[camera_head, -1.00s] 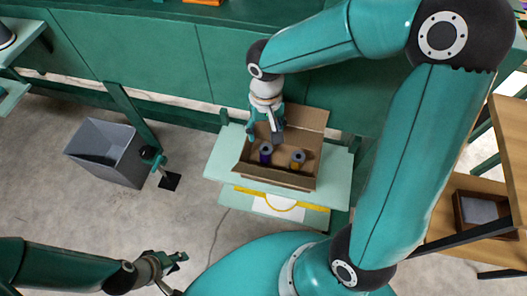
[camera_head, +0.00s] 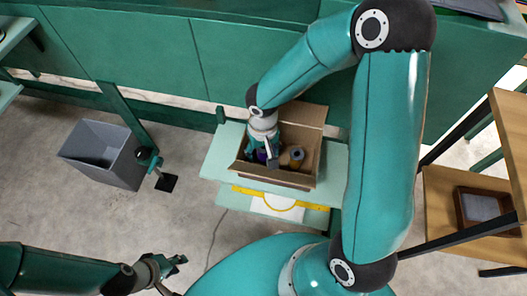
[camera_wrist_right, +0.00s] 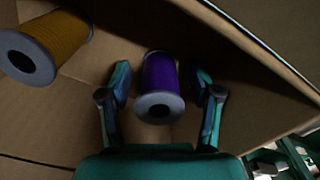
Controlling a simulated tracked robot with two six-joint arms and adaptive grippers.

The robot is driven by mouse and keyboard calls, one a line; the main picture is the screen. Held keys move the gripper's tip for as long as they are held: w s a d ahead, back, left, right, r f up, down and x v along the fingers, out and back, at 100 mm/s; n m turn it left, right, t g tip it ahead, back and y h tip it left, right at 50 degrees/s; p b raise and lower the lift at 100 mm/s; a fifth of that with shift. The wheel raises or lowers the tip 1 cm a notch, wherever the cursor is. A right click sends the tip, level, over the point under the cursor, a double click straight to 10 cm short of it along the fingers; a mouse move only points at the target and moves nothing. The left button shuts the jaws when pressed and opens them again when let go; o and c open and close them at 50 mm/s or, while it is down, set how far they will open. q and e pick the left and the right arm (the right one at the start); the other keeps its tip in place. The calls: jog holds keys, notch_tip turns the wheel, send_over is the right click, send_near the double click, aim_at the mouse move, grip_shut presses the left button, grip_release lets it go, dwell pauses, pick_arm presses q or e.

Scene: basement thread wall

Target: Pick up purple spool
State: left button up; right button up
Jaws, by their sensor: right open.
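The purple spool (camera_wrist_right: 160,75) stands in the cardboard box (camera_head: 312,115) and shows between the two open fingers of my right gripper (camera_wrist_right: 160,95) in the right wrist view. There is a gap on each side of it. In the head view my right gripper (camera_head: 262,153) is down inside the box and mostly covers the purple spool (camera_head: 261,157). An orange-yellow spool (camera_head: 296,156) stands to its right in the box; it also shows at the upper left of the right wrist view (camera_wrist_right: 50,40). My left gripper (camera_head: 178,264) is away at the lower left, its fingers too small to judge.
The box stands on a pale green table (camera_head: 222,160). Its walls surround my right gripper closely. A grey bin (camera_head: 105,155) stands on the floor at the left. A wooden shelf (camera_head: 440,210) with a small tray (camera_head: 485,207) is at the right.

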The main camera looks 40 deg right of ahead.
jog(key=shift+c, duration=0.3)
jog(key=c, duration=1)
jog(key=shift+o, duration=0.2)
jog(key=shift+r, duration=0.2)
notch_tip(320, 180, up, 20)
jog(key=p, duration=0.4)
